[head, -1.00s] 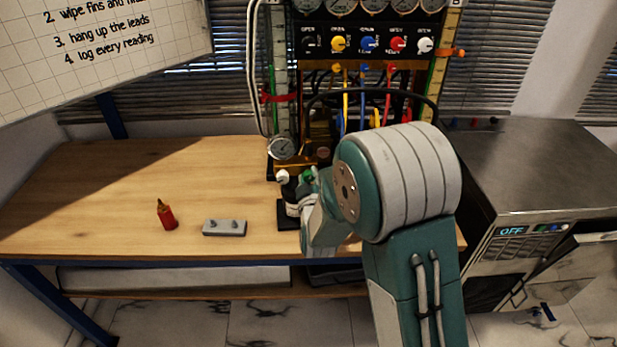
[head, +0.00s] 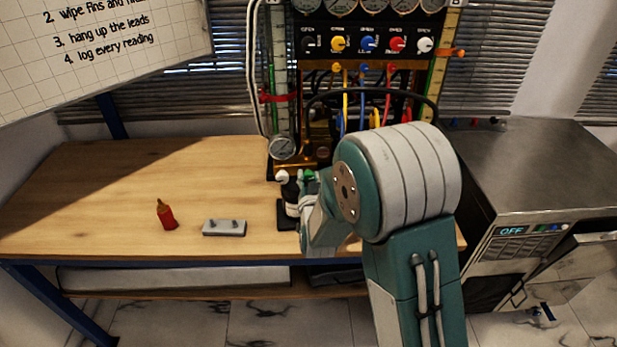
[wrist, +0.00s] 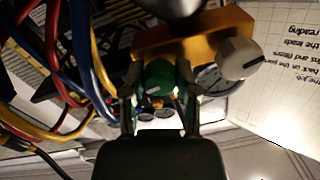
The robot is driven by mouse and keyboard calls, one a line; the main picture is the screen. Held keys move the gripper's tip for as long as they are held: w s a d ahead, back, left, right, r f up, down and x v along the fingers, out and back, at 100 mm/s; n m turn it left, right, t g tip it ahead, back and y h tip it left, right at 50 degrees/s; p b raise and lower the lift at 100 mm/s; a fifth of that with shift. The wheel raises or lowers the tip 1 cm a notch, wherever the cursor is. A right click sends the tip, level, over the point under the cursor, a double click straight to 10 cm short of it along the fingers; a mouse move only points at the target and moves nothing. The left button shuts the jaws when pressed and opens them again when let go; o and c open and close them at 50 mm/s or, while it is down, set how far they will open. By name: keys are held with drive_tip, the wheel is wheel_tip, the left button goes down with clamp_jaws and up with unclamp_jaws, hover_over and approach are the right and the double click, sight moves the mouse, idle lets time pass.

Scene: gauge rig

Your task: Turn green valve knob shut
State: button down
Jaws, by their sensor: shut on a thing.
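The green valve knob (wrist: 160,78) shows in the wrist view between the two fingers of my gripper (wrist: 160,100). My gripper is shut on it, with one finger on each side. In the head view a bit of the green knob (head: 308,174) shows just past my wrist, at the foot of the gauge rig (head: 290,168). My arm hides most of the gripper there. A white knob (wrist: 240,58) sits to the right of the green one on the brass block (wrist: 190,38); it also shows in the head view (head: 282,176).
Yellow, blue and red hoses (wrist: 85,60) hang close on the left in the wrist view. A round gauge (head: 283,147) is just behind the knobs. A red bottle (head: 166,215) and a grey block with pegs (head: 224,228) lie on the bench (head: 110,190), otherwise clear at left.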

drive_tip(key=shift+s+f+m, duration=0.15)
drive_tip(key=shift+f+m, duration=0.2)
drive_tip(key=shift+m, duration=0.85)
drive_tip(key=shift+c, duration=1.8)
unclamp_jaws()
drive_tip(key=shift+a+r, duration=0.1)
drive_tip(key=shift+r, duration=0.1)
drive_tip(key=s, duration=0.7)
drive_tip(key=shift+s, duration=0.1)
